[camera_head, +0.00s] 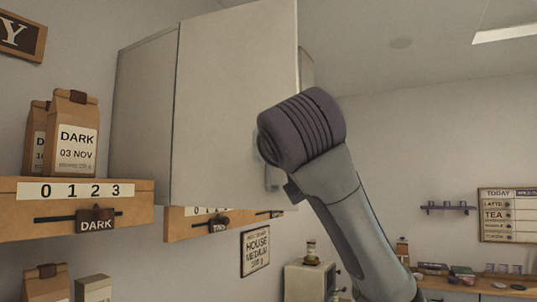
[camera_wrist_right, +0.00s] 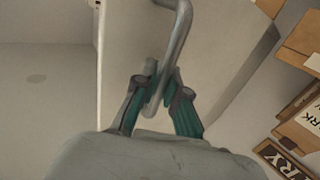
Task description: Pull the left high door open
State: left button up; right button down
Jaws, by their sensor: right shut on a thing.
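The left high door (camera_head: 235,90) is a pale flat panel on the wall cabinet, and it also shows in the right wrist view (camera_wrist_right: 222,60). Its grey bar handle (camera_head: 271,180) is near the door's lower right edge, partly hidden by my right arm. In the right wrist view the handle (camera_wrist_right: 181,30) runs down between the teal-padded fingers of my right gripper (camera_wrist_right: 159,88), which is shut on it. I cannot tell whether the door stands slightly ajar. My left gripper is not in view.
The cabinet's side wall (camera_head: 145,105) is at the left. A wooden shelf (camera_head: 140,222) with paper bags marked DARK (camera_head: 75,140) stands beside it. A second ledge (camera_head: 185,226) runs below the cabinet. Open room lies to the right of the door.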

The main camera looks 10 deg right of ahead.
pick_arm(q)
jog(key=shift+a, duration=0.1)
pick_arm(e)
jog(key=c, duration=1.2)
grip_release()
jog(key=shift+d, duration=0.1)
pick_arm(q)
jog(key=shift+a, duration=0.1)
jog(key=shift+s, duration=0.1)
pick_arm(e)
jog(key=s, duration=1.2)
